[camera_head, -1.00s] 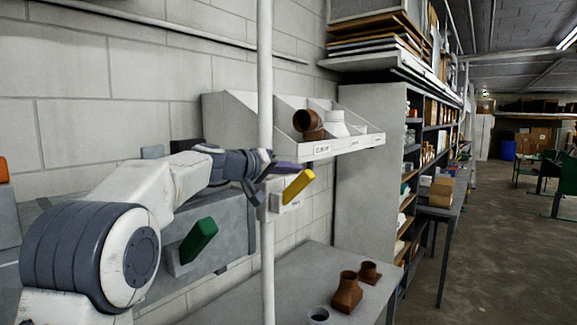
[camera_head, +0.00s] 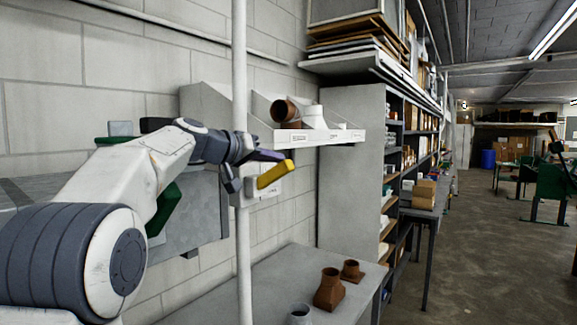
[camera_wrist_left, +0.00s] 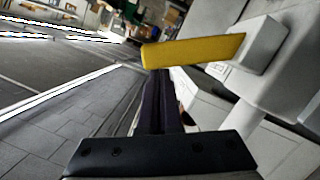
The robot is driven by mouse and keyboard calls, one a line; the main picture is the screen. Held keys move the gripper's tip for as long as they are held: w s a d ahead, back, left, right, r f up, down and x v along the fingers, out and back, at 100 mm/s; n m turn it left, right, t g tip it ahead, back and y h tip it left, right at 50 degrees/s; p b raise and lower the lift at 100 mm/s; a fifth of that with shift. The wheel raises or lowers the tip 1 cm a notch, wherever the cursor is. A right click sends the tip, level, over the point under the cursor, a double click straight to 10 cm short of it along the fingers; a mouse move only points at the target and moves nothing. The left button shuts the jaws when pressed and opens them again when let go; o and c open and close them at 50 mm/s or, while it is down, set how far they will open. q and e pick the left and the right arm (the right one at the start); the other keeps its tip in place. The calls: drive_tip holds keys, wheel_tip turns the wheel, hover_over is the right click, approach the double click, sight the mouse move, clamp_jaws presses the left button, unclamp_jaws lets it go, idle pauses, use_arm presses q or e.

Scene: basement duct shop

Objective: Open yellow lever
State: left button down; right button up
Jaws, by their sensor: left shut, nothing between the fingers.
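The yellow lever (camera_head: 275,174) sticks out from a small white box (camera_head: 264,188) beside the white vertical pole. It slants gently up to the right. In the left wrist view the lever (camera_wrist_left: 195,50) runs across just beyond the fingertips, from its box (camera_wrist_left: 252,48). My left gripper (camera_head: 284,156) is shut and empty, its dark purple fingers just above the lever in the head view. In the left wrist view its closed fingers (camera_wrist_left: 161,75) end at the lever's underside in the picture; I cannot tell whether they touch. My right gripper is not in view.
The white pole (camera_head: 241,260) stands close to my left gripper. A green lever (camera_head: 163,210) on a grey box is partly behind my arm. A bin shelf (camera_head: 320,137) is above right, and a grey table with brown fittings (camera_head: 329,290) is below. Open floor lies right.

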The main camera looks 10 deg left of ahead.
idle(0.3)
use_arm(q)
drive_tip(key=s+a+r+b, duration=0.1)
drive_tip(key=s+a+r, duration=0.4)
drive_tip(key=s+a, duration=0.2)
drive_tip(key=shift+a+r, duration=0.2)
drive_tip(key=shift+r, duration=0.1)
idle(0.4)
drive_tip(key=shift+s, duration=0.15)
